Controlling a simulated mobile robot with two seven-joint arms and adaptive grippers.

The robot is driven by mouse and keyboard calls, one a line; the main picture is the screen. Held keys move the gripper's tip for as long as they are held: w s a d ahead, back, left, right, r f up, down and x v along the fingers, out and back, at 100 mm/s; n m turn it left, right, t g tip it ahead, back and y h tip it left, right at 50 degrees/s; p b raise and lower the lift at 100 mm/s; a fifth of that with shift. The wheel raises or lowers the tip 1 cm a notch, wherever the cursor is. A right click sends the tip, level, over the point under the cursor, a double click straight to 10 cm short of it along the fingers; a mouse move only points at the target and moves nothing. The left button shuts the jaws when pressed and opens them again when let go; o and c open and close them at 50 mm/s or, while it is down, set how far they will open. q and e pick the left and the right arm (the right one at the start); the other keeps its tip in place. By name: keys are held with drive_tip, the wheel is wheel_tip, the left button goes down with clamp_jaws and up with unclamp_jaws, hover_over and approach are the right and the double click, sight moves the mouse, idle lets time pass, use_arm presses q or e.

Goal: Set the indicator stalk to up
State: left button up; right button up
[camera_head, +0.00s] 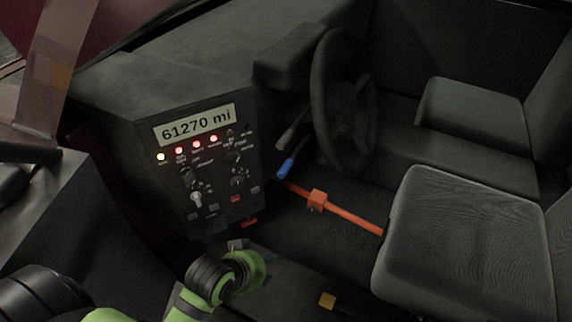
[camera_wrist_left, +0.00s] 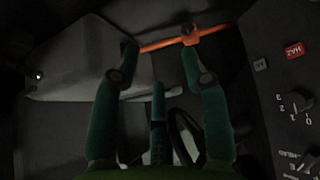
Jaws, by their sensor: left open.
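Two stalks stick out beside the steering wheel (camera_head: 343,95) in the head view: a grey stalk (camera_head: 293,131) and, below it, a blue-tipped stalk (camera_head: 285,168). Which one is the indicator is not marked. Both slant down to the left. My left gripper (camera_head: 262,268) is low in the head view, below the dashboard panel and well apart from both stalks. In the left wrist view my left gripper (camera_wrist_left: 159,50) has its fingers spread, with nothing between them. Part of the steering wheel (camera_wrist_left: 185,135) shows behind the fingers; I cannot make out the stalks there.
The dashboard panel (camera_head: 205,160) with lit lamps, knobs and a mileage display stands left of the stalks. An orange bar with a block (camera_head: 316,201) crosses below them; it also shows in the wrist view (camera_wrist_left: 160,43). A dark seat (camera_head: 465,245) is at right.

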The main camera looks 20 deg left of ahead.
use_arm(q)
drive_tip(key=w+r+n+t+h, duration=0.1)
drive_tip(key=w+r+n+t, duration=0.2)
drive_tip(key=w+r+t, duration=0.5)
drive_tip(key=n+t+y, duration=0.1)
drive_tip(key=n+t, duration=0.2)
drive_tip(key=n, duration=0.1)
approach(286, 140)
drive_tip(key=w, duration=0.2)
drive_tip(key=w+f, duration=0.1)
drive_tip(key=w, duration=0.1)
drive_tip(key=shift+w, duration=0.3)
drive_tip(key=w, duration=0.3)
drive_tip(key=w+p, duration=0.1)
drive_tip(key=w, duration=0.2)
drive_tip(key=shift+w+d+f, duration=0.1)
drive_tip(key=shift+w+d, duration=0.15)
drive_tip(key=shift+w, duration=0.1)
drive_tip(key=shift+c, duration=0.4)
